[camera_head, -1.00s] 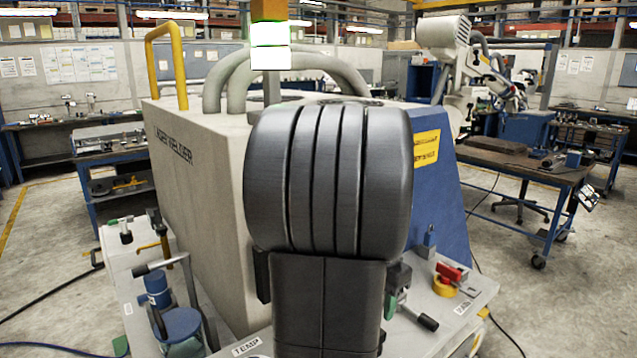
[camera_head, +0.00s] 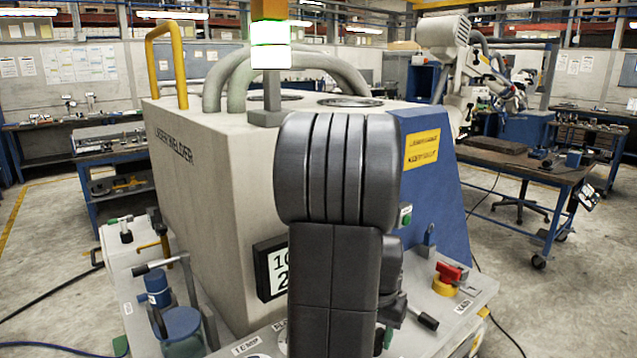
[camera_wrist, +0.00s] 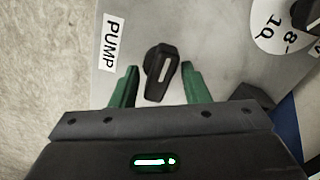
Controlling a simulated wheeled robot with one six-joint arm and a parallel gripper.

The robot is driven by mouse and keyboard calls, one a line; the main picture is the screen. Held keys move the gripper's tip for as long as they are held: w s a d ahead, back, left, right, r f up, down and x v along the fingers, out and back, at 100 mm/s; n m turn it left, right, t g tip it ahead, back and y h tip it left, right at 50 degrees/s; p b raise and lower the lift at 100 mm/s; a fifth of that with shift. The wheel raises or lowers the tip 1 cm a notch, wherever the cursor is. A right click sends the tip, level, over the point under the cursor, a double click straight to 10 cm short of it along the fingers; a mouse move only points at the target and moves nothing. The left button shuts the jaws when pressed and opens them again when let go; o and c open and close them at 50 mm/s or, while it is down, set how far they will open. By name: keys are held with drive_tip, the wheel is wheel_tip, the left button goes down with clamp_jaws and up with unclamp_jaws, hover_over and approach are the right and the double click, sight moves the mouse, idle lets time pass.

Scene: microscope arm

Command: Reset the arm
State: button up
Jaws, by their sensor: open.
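A black rotary knob (camera_wrist: 162,74) with a white line sits on the grey panel beside a PUMP label (camera_wrist: 112,42) in the wrist view. My gripper (camera_wrist: 157,66) is open, with one green finger to the left of the knob and one to its right. Gaps show between the fingers and the knob, so nothing is held. I cannot tell how far the fingertips are above the panel. In the head view my dark arm covers the middle, and the PUMP knob cannot be made out there. The beige laser welder (camera_head: 200,200) stands behind my arm.
A white numbered dial (camera_wrist: 275,28) lies to the knob's right. On the front ledge are a red switch on a yellow base (camera_head: 447,275), a black-handled lever (camera_head: 424,317) and a blue clamp-like device (camera_head: 178,325). A numbered display (camera_head: 272,268) is partly behind my arm.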

drive_tip(key=shift+n, duration=2.2)
